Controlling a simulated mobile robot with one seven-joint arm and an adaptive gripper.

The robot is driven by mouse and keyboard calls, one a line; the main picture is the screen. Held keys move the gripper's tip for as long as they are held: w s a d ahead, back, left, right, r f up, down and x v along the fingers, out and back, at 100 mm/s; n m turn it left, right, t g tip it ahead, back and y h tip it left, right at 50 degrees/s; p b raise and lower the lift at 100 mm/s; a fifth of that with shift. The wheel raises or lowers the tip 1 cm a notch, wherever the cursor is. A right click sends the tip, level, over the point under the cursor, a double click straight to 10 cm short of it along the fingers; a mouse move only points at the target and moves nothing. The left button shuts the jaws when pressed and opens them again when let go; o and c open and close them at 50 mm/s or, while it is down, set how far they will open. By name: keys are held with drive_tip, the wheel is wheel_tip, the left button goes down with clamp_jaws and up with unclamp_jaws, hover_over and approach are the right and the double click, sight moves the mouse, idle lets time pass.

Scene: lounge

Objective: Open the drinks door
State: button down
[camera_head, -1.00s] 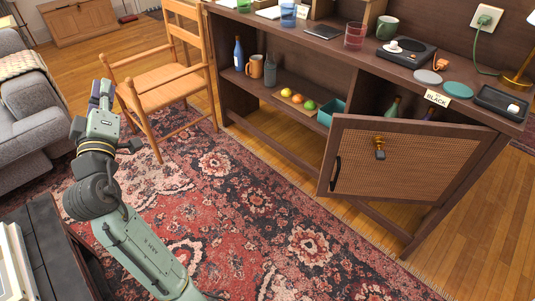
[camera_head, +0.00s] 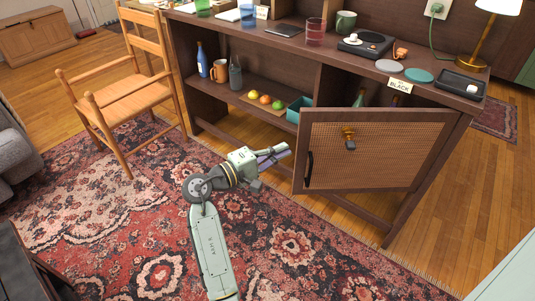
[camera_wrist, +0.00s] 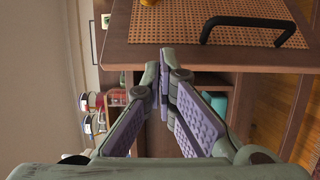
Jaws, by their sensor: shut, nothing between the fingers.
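The drinks door (camera_head: 375,112) is a dark wood frame with a woven cane panel, in the right part of the head view. It stands ajar, its left edge swung out from the cabinet; bottle tops show behind it. Its black handle (camera_head: 309,169) is near the left edge. In the wrist view, the door (camera_wrist: 190,55) fills the top, with the handle (camera_wrist: 248,22) at upper right. My gripper (camera_head: 287,150) is shut and empty, just left of the door's free edge; it also shows in the wrist view (camera_wrist: 164,80). I cannot tell whether it touches the door.
A brass lock piece (camera_head: 349,138) hangs on the door. A wooden chair (camera_head: 135,98) stands left. The patterned rug in front is mostly clear.

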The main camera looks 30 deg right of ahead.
drive_tip(key=shift+s+d+p, duration=0.4)
drive_tip(key=shift+s+d, duration=0.3)
drive_tip(key=shift+s, duration=0.2)
drive_tip(key=shift+s+d+p, duration=0.35)
drive_tip(key=shift+s+d, duration=0.35)
drive_tip(key=shift+s, duration=0.2)
drive_tip(key=shift+s+a, duration=0.1)
idle(0.9)
